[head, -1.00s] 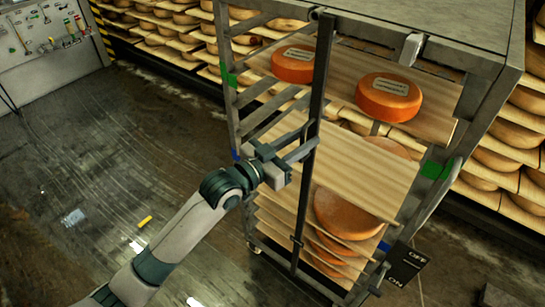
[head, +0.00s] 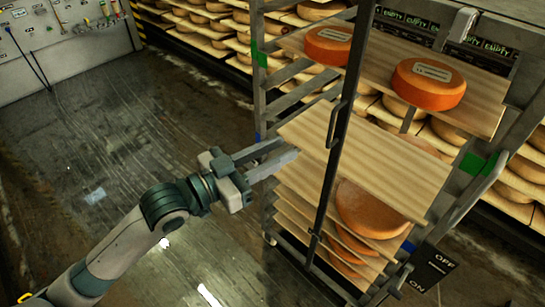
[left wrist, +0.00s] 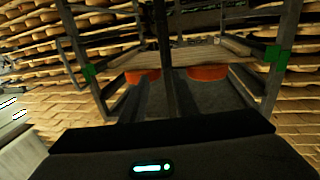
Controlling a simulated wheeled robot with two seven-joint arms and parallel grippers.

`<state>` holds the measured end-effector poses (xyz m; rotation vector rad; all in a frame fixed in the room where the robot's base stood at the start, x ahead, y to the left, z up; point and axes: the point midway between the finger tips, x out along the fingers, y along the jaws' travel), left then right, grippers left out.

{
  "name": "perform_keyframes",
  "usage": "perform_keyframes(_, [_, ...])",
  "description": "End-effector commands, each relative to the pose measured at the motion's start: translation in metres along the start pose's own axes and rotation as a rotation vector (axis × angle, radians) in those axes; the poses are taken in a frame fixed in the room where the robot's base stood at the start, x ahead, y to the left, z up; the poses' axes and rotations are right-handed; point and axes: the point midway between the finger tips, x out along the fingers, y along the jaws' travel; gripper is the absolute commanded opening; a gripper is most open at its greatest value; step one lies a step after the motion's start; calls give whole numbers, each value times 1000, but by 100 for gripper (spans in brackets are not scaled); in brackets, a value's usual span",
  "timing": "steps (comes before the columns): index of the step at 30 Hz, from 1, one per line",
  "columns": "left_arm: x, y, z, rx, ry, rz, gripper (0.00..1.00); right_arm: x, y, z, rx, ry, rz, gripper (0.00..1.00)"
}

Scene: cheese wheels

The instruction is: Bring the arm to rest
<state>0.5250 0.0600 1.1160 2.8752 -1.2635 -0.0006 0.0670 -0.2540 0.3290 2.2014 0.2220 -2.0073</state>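My left gripper (head: 290,151) reaches in from the left in the head view, in front of the rack's left side. Its two fingers show a gap with nothing between them, so it is open and empty. The fingertips are left of the rack's dark upright bar with a handle (head: 338,140) and look apart from it. The wrist view also shows the bar (left wrist: 166,50) in front of the gripper. My right gripper is in neither view.
The metal rack (head: 259,50) holds two orange cheese wheels (head: 328,46) (head: 429,84) on its upper board, a bare board (head: 365,160) below, and more wheels (head: 370,210) lower down. An OFF/ON sign (head: 431,270) hangs at right. Open floor (head: 110,130) lies left.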

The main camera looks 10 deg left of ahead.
Motion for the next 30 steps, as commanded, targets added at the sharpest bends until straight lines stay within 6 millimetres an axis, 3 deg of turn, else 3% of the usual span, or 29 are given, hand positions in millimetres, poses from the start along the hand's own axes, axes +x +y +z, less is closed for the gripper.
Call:
perform_keyframes(6, [-9, 0, 0, 1, 0, 0, 28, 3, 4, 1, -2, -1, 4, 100])
perform_keyframes(22, [-8, -2, 2, -1, -2, -4, 28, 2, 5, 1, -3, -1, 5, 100])
perform_keyframes(26, [-4, -13, 16, -13, -18, -29, 28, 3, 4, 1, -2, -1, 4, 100])
perform_keyframes(30, [4, -41, 52, -36, -60, -94, 28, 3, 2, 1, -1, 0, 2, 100])
